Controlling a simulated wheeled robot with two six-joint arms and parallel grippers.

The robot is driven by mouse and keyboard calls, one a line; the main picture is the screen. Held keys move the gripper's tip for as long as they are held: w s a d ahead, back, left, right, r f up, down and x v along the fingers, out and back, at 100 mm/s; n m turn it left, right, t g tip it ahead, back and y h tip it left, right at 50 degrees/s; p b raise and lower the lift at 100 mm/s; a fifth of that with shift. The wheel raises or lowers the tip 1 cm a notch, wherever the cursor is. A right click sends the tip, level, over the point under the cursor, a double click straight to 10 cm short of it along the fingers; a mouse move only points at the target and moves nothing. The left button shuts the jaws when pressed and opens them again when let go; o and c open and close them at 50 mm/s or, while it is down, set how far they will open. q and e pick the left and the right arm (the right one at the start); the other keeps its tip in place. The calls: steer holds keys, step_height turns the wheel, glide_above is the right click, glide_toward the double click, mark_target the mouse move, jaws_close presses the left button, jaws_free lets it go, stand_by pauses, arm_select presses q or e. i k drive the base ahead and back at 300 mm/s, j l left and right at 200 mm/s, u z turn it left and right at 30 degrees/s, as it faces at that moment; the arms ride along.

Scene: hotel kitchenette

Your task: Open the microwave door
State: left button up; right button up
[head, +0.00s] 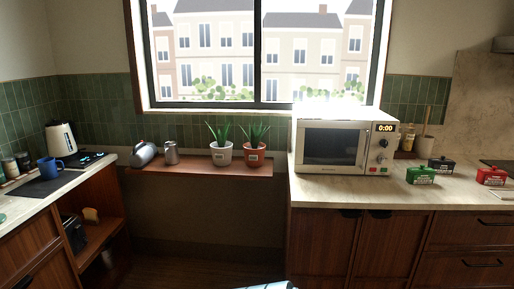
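The cream microwave (380,131) stands on the light counter at the right of the window, its front facing me and turned slightly left. Its door (333,147), with a dark window, looks shut flush with the body. Neither of my grippers is in view. A pale part at the bottom edge is too cut off to identify.
The counter (312,190) runs right, with green (421,175), black (441,164) and red (492,176) boxes right of the microwave. Potted plants (221,154) and metal jugs (144,154) stand on the lower wooden shelf (190,170) to its left. Open floor lies below that shelf.

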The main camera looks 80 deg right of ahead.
mark_target(364, 126)
steer(key=k+z, duration=0.15)
steer(key=z, duration=0.25)
steer(key=k+l+z, duration=0.15)
steer(key=z, duration=0.2)
steer(key=k+l+z, duration=0.1)
steer(key=z, duration=3.15)
